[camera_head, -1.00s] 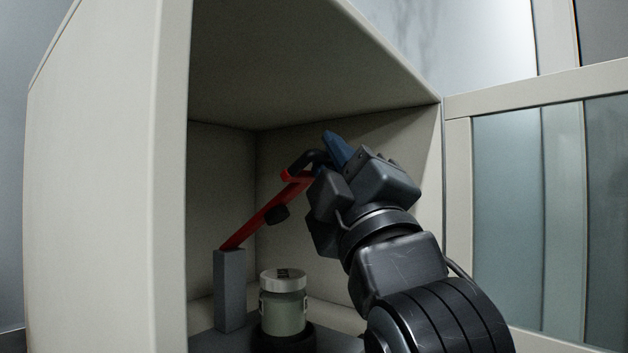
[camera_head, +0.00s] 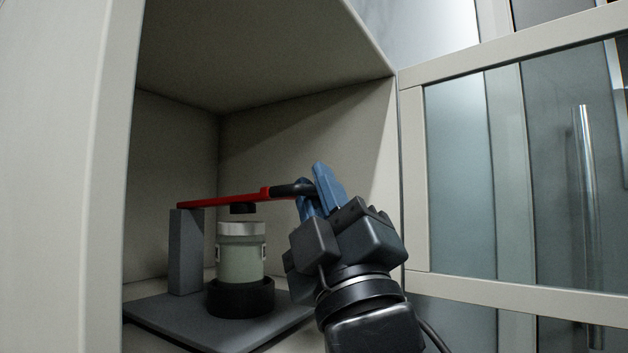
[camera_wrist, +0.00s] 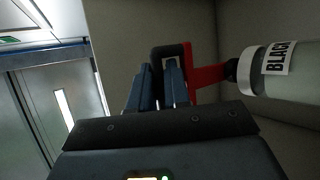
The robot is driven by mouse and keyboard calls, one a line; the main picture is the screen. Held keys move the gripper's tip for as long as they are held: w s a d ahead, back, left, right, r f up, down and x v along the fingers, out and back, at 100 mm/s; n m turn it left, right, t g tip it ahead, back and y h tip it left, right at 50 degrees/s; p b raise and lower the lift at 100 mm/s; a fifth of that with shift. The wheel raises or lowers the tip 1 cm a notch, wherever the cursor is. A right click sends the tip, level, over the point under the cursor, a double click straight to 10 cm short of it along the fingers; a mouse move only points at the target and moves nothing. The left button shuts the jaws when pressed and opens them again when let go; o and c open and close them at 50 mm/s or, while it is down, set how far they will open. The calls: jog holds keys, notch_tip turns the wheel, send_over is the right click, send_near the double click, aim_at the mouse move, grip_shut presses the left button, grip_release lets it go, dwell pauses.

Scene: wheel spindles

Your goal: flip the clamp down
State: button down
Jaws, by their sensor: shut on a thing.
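The clamp is a red lever (camera_head: 225,200) with a black handle (camera_head: 290,189), hinged on top of a grey post (camera_head: 187,252). It lies almost level, with a black pad (camera_head: 243,208) under it just above the white lid of a jar (camera_head: 240,252); whether pad and lid touch is hard to tell. My gripper (camera_head: 318,190) has its blue fingers shut on the black handle at the lever's right end. The wrist view shows the fingers (camera_wrist: 160,88) at the handle (camera_wrist: 168,52), with the jar (camera_wrist: 285,70) lying sideways in the picture at the right.
The jar stands in a black round holder (camera_head: 240,298) on a grey base plate (camera_head: 165,318) inside an open-fronted light cabinet (camera_head: 85,150). The cabinet's side walls and ceiling bound the space. A glass-panelled frame (camera_head: 460,180) stands at the right.

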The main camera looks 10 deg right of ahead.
jog(key=shift+f, duration=0.75)
jog(key=c, duration=1.4)
grip_release()
jog(key=shift+c, duration=0.2)
